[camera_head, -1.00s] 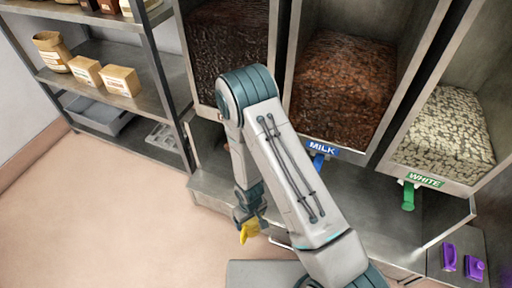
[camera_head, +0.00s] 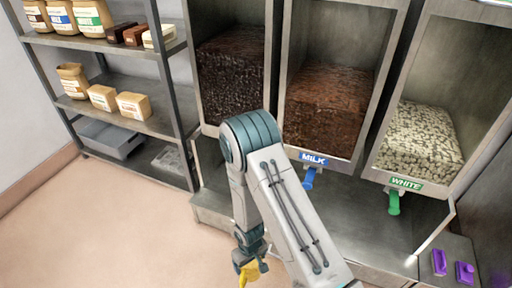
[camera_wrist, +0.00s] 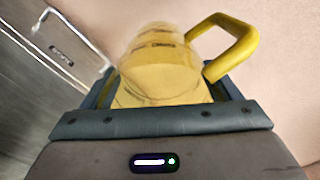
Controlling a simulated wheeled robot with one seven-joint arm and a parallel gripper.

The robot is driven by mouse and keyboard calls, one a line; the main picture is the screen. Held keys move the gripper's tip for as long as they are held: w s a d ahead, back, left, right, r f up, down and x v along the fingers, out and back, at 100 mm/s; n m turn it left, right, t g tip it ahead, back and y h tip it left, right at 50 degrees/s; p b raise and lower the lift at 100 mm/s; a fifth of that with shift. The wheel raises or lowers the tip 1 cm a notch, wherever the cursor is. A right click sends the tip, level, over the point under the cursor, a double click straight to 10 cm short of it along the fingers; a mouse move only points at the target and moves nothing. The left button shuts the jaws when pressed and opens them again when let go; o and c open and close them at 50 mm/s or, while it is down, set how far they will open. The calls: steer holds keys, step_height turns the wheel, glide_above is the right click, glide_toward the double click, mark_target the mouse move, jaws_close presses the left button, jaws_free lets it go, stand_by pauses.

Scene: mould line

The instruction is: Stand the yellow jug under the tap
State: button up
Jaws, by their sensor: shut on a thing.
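The yellow jug (camera_wrist: 160,72) is between the fingers of my gripper (camera_wrist: 165,95) in the wrist view, with its handle (camera_wrist: 238,45) to the right. In the head view my gripper (camera_head: 250,268) hangs low in front of the cabinet, and only a small part of the jug (camera_head: 248,273) shows below it. My gripper is shut on the jug, above the floor. A blue tap (camera_head: 309,178) sits under the MILK bin and a green tap (camera_head: 393,202) under the WHITE bin. Any tap under the left dark bin is hidden by my arm.
The metal ledge (camera_head: 365,215) under the taps looks clear where it shows. A shelf rack (camera_head: 150,122) with jars and boxes stands at the left. Two purple items (camera_head: 452,267) lie at the lower right. The floor (camera_head: 120,235) at the left is open.

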steer(key=w+d+r+m, duration=0.2)
steer(key=w+d+r, duration=0.3)
steer(key=r, duration=0.3)
steer(key=w+d+r+m, duration=0.2)
steer(key=w+d+r, duration=0.2)
steer(key=r, duration=0.4)
steer(key=w+d+r+m, duration=0.2)
steer(key=w+d+r, duration=0.3)
steer(key=r, duration=0.3)
steer(key=s+d+r+p, duration=0.1)
steer(key=r+p, duration=1)
steer(key=p, duration=0.2)
steer(key=s+d+r+p, duration=0.1)
steer(key=d+r+p, duration=0.1)
steer(key=r+p, duration=0.9)
steer(key=p, duration=0.3)
steer(key=shift+s+m, duration=0.2)
steer(key=shift+m, duration=0.2)
steer(key=shift+a, duration=0.1)
